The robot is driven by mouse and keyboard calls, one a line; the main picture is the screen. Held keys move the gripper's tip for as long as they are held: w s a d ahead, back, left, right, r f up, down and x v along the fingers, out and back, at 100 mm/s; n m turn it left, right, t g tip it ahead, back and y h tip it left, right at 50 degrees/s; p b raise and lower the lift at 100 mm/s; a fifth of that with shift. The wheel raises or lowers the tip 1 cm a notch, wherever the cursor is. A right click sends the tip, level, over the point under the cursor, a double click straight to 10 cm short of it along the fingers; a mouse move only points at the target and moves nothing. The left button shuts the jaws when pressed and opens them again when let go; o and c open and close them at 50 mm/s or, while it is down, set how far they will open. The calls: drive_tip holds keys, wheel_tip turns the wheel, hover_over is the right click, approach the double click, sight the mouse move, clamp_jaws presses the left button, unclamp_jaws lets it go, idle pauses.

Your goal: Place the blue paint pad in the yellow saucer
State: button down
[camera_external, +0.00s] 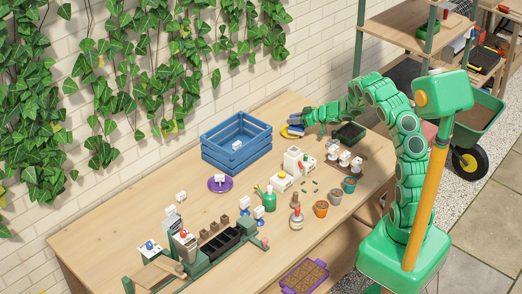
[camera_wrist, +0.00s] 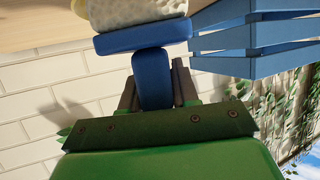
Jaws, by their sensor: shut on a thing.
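My gripper (camera_external: 304,118) is shut on the blue handle of the paint pad (camera_wrist: 151,70). The wrist view shows the pad's blue back and its pale, speckled pad, facing away from my gripper toward the tabletop. In the external view the pad is small and partly hidden at the gripper's end, right of the blue crate. The yellow saucer (camera_external: 287,132) shows as a yellow edge just under the pad. A sliver of yellow (camera_wrist: 81,9) also shows beside the pad in the wrist view. I cannot tell whether pad and saucer touch.
A blue slatted crate (camera_external: 236,143) stands close by; its slats (camera_wrist: 255,38) show in the wrist view. A dark green tray (camera_external: 350,134) is right of my gripper. Bottles and small pots crowd the table's front.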

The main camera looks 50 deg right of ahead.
drive_tip(key=shift+f, duration=0.3)
drive_tip(key=c, duration=0.8)
unclamp_jaws()
drive_tip(key=shift+c, duration=0.2)
drive_tip(key=shift+s+r, duration=0.1)
drive_tip(key=shift+r, duration=0.3)
drive_tip(key=v, duration=0.3)
drive_tip(key=shift+d+r, duration=0.1)
drive_tip(key=shift+r, duration=0.3)
wheel_tip(320, 180, up, 4)
drive_tip(key=shift+r, duration=1.1)
